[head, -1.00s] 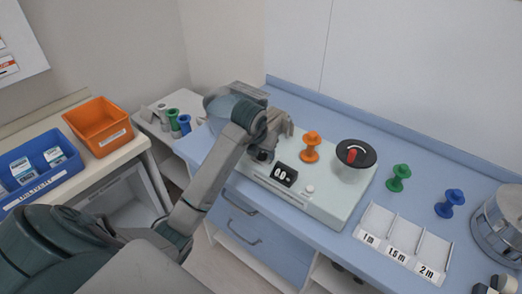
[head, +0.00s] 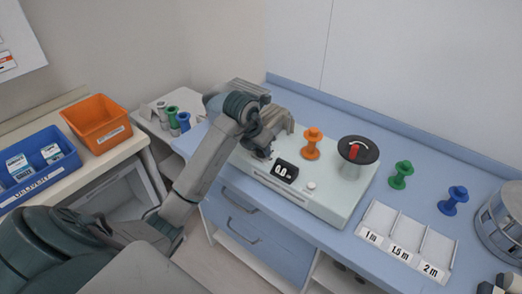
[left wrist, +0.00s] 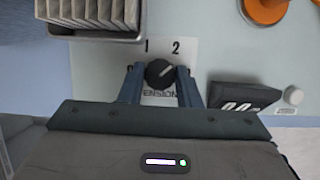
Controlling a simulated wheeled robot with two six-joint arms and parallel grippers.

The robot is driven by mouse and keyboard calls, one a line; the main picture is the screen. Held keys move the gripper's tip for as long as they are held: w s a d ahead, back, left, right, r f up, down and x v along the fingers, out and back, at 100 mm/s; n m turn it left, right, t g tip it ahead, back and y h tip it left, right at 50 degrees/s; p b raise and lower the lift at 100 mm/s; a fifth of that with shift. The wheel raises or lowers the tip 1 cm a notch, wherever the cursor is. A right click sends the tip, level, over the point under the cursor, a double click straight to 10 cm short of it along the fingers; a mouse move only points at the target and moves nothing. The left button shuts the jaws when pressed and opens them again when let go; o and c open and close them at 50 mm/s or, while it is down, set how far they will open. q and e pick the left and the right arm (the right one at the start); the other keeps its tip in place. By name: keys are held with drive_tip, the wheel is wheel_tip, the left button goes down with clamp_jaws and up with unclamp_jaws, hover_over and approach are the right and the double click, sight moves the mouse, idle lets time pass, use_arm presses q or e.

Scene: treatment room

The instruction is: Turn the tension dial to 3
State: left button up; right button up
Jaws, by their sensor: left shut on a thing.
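The tension dial (left wrist: 160,73) is a small black round knob with a light pointer line, on the pale winding machine (head: 325,210). In the left wrist view its pointer slants to the upper right, towards the printed 2. My left gripper (left wrist: 160,86) is shut on the dial, one finger on each side. In the head view my left gripper (head: 264,152) largely hides the dial.
An orange spool (head: 312,143), a counter display (head: 285,170), a white button (head: 311,186) and a black disc with a red handle (head: 358,150) sit on the machine. Green (head: 401,175) and blue (head: 453,200) spools stand to the right. Orange (head: 98,122) and blue (head: 40,160) bins are left.

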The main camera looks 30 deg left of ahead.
use_arm(q)
drive_tip(key=m+h+b, duration=0.1)
drive_tip(key=m+b, duration=0.2)
drive_tip(key=m, duration=0.1)
drive_tip(key=shift+w+a+f+m+h+b, duration=0.1)
drive_tip(key=shift+a+f+m+h+b, duration=0.1)
drive_tip(key=shift+m+h+b, duration=0.15)
drive_tip(key=shift+m+g+h+b, duration=0.35)
drive_tip(key=shift+m+g+b, duration=0.05)
drive_tip(key=shift+m+b, duration=0.6)
drive_tip(key=shift+r+m+g+h+b, duration=0.15)
drive_tip(key=shift+m+g+h+b, duration=0.15)
drive_tip(key=shift+m+b, duration=0.5)
drive_tip(key=shift+m, duration=0.35)
drive_tip(key=o, duration=0.8)
drive_tip(key=shift+c, duration=0.2)
drive_tip(key=shift+o, duration=1.1)
drive_tip(key=shift+r, duration=0.15)
